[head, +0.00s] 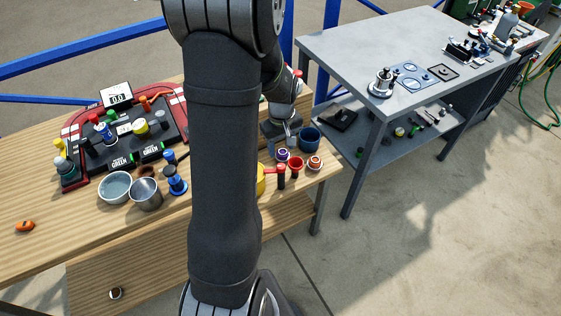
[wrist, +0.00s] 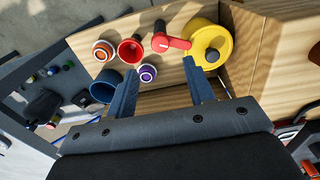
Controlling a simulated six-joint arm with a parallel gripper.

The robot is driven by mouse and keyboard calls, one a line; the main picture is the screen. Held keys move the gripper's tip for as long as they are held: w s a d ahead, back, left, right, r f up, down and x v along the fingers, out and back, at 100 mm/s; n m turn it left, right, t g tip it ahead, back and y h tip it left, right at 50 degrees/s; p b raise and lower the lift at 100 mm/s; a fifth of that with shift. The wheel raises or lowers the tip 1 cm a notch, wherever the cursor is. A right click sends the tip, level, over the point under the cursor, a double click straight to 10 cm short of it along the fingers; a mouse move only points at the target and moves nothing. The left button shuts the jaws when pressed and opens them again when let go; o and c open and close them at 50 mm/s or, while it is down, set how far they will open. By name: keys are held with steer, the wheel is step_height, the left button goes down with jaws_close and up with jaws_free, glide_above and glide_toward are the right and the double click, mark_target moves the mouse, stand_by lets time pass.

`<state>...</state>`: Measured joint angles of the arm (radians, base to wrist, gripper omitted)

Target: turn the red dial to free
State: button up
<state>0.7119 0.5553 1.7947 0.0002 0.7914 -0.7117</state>
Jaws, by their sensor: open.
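A red dial (wrist: 173,42), a dark post with a red pointer arm, stands on the wooden bench in the wrist view. Its pointer reaches right to a yellow round container. In the head view the red dial (head: 281,174) is at the bench's right end, partly behind my arm. Any markings on it are too small to read. My gripper (wrist: 163,85) is open and empty, with its two blue-grey fingers apart and the dial beyond their tips. It also shows in the head view (head: 283,138), above the bench's right end and partly hidden.
A yellow container (wrist: 223,45) is right of the dial. A red cup-like piece (wrist: 130,50), an orange-and-white piece (wrist: 103,50), a purple-and-white piece (wrist: 147,73) and a blue cup (wrist: 103,88) crowd its left. A grey metal table (head: 340,48) stands beyond.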

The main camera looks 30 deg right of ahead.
mark_target(281, 166)
step_height(281, 166, down, 9)
steer(key=shift+r, duration=0.2)
stand_by(0.3)
steer(key=c, duration=1)
